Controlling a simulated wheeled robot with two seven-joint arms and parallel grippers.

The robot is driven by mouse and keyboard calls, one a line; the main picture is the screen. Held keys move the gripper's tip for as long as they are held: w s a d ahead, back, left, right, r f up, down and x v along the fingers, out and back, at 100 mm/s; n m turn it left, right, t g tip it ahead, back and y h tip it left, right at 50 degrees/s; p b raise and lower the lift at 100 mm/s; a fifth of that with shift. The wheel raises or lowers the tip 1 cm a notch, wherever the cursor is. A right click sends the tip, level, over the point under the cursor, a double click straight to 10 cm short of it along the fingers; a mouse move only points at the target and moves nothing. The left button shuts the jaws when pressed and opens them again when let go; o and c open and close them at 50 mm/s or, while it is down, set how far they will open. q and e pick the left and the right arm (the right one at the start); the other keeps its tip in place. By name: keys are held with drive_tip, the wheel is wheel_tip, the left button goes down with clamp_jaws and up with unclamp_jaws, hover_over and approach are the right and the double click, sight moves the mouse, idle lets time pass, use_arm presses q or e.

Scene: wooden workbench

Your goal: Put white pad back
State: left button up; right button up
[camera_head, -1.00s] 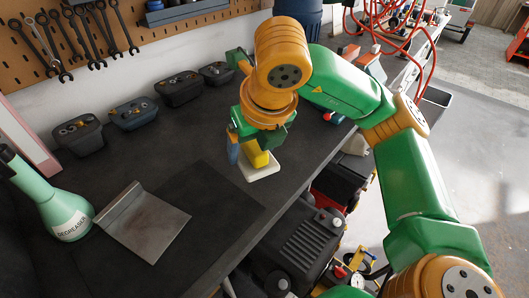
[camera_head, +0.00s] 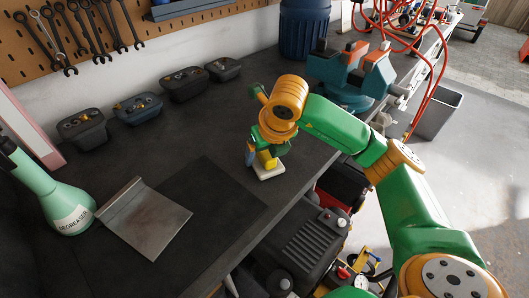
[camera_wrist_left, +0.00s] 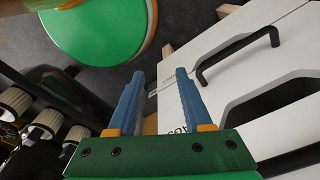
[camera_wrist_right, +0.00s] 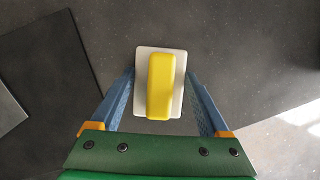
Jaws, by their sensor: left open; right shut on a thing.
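The white pad (camera_head: 269,173) with a yellow handle (camera_head: 268,159) is at the bench's front edge, right of the dark mat, in the head view. My right gripper (camera_head: 260,158) is shut on it, with blue fingers on either side. In the right wrist view the pad (camera_wrist_right: 174,55) lies flat between the fingers, the yellow handle along its middle. I cannot tell whether it touches the bench. My left gripper (camera_wrist_left: 159,75) is open and empty in the left wrist view, above white drawer fronts, and is outside the head view.
A metal scraper plate (camera_head: 146,218) lies on the dark mat (camera_head: 215,200), beside a green degreaser bottle (camera_head: 62,200). Several small dark bins (camera_head: 138,108) line the wall. A vise (camera_head: 350,75) and a blue barrel (camera_head: 303,28) stand at the back right. The bench around the pad is clear.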

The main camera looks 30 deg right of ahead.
sight(268, 155)
drive_tip(key=o, duration=1.1)
drive_tip(key=shift+c, duration=0.2)
drive_tip(key=shift+r+p, duration=0.3)
drive_tip(key=shift+p, duration=0.1)
drive_tip(key=v, duration=0.5)
drive_tip(key=shift+b, duration=0.4)
drive_tip(key=p+v, duration=0.2)
drive_tip(key=v, duration=0.4)
drive_tip(key=shift+s+r, duration=0.2)
drive_tip(key=shift+r, duration=0.15)
